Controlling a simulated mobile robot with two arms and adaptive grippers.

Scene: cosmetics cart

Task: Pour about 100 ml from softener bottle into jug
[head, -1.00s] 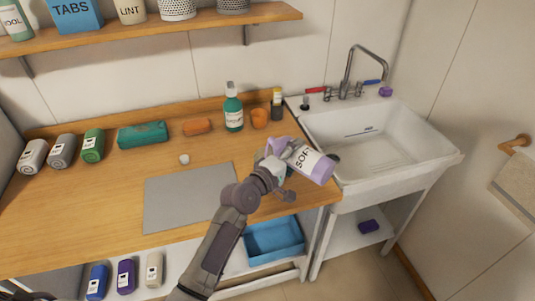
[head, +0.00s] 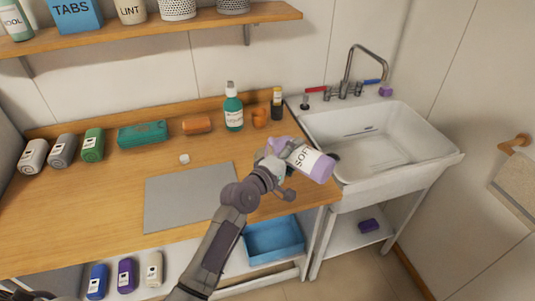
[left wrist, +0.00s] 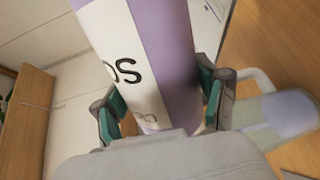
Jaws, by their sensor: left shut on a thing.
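The softener bottle (head: 316,165) is purple with a white label. It is tilted far over above the counter's right end, its base to the right and its narrower purple end to the left. My left gripper (head: 277,167) is shut around it; the left wrist view shows the bottle (left wrist: 172,50) between the two fingers (left wrist: 160,100). A translucent vessel with a handle, seemingly the jug (left wrist: 285,115), shows beside the gripper in the left wrist view. In the head view it is mostly hidden by my gripper. I cannot see any liquid stream. My right gripper is out of view.
A small white cap (head: 184,158) lies behind a grey mat (head: 190,197). A green bottle (head: 233,108), an orange item (head: 260,117) and a dark bottle (head: 277,103) stand along the back. The white sink (head: 440,160) is to the right. The counter's left front is clear.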

